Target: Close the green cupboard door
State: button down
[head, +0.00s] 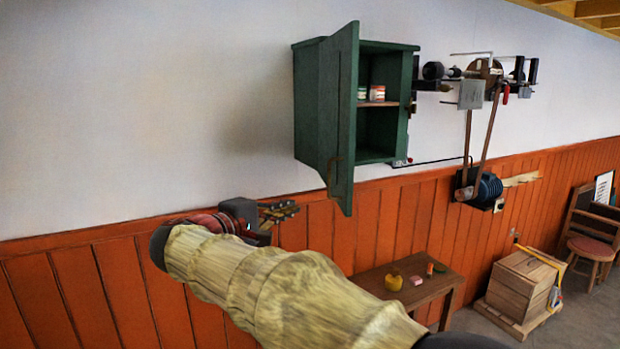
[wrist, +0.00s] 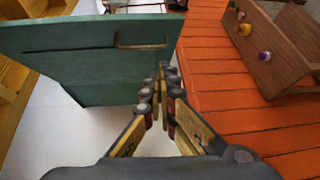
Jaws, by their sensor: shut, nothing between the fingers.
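The green cupboard (head: 307,105) hangs on the white wall, with shelves and small items inside. Its green door (head: 340,110) stands wide open, swung out from the cupboard's left side. In the wrist view the door (wrist: 85,65) fills the upper left, with a brass-coloured bar handle (wrist: 141,43) near its top edge. My gripper (wrist: 164,75) is shut and empty, its fingertips close beside the door's right part; I cannot tell if they touch. In the head view my gripper (head: 272,213) is below and left of the door, partly hidden by my arm.
Orange wood panelling (head: 80,290) covers the lower wall. A small wooden table (head: 436,293) with several small items stands below the cupboard. A belt-driven machine (head: 480,85) is mounted on the wall to the right. A wooden crate (head: 520,285) and a chair (head: 590,245) stand at right.

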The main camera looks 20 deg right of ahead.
notch_tip(320, 180, up, 4)
jog(key=s+h, duration=0.1)
jog(key=m+p, duration=0.1)
jog(key=p, duration=0.3)
send_near(344, 175)
jog(key=x, duration=0.4)
jog(key=shift+w+a, duration=0.25)
jog(key=shift+w, duration=0.1)
jog(key=shift+d, duration=0.45)
jog(key=shift+s+d+f, duration=0.1)
jog(key=shift+s+d, duration=0.05)
